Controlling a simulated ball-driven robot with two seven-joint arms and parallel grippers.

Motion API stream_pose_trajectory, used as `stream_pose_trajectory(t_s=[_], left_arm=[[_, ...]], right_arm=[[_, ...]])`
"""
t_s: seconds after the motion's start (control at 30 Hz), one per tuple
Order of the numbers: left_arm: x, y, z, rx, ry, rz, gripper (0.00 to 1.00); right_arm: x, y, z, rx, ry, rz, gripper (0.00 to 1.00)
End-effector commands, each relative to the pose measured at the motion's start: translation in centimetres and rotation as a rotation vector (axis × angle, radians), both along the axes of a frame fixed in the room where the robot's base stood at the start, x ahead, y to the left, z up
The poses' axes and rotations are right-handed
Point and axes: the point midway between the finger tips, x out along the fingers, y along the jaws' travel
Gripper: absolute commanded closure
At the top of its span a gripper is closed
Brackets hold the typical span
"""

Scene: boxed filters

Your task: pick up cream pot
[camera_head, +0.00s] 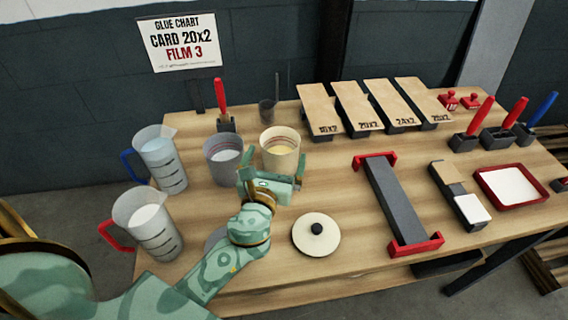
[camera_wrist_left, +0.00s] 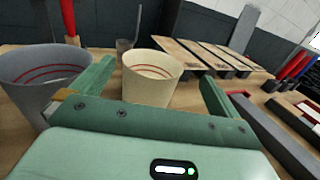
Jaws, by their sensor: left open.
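The cream pot (camera_head: 280,146) stands upright and open-topped on the wooden table, with red lines inside and pale contents. My left gripper (camera_head: 271,168) is open just in front of it. In the left wrist view the cream pot (camera_wrist_left: 150,80) shows between the two spread fingers of my left gripper (camera_wrist_left: 158,85), apart from both as far as I can see. Its lower part is hidden behind the gripper body. A cream lid with a black knob (camera_head: 316,234) lies on the table to the right of my left forearm. My right gripper is not in view.
A grey pot (camera_head: 222,158) stands close on the left of the cream pot, and also shows in the left wrist view (camera_wrist_left: 38,82). Two jugs (camera_head: 160,160) stand further left. A dark cup (camera_head: 267,112) is behind. A grey red-ended bar (camera_head: 395,200) lies right.

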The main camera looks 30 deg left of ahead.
Motion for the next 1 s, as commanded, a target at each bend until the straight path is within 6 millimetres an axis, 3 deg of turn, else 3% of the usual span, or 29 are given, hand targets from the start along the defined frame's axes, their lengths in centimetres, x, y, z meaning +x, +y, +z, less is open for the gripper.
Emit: stream_pose_trajectory(t_s=[0.03,0.1,0.37,0.6,0.9,1.0], left_arm=[[0.0,0.0,-2.0,0.0,0.006,0.0,0.0],[0.0,0.0,-3.1,0.0,0.006,0.0,0.0],[2.7,0.7,-2.0,0.001,-0.002,0.0,0.0],[6.6,1.7,-2.1,0.001,-0.002,0.001,0.0],[7.3,1.9,-2.1,0.0,0.0,0.0,0.0],[7.3,1.9,-2.1,0.0,0.0,0.0,0.25]], right_arm=[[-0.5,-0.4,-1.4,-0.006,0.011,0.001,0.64],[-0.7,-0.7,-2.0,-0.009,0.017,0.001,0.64],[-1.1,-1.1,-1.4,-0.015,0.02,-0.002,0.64],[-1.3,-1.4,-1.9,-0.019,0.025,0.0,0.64],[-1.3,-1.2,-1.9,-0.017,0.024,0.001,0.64],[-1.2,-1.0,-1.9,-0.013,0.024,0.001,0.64]])
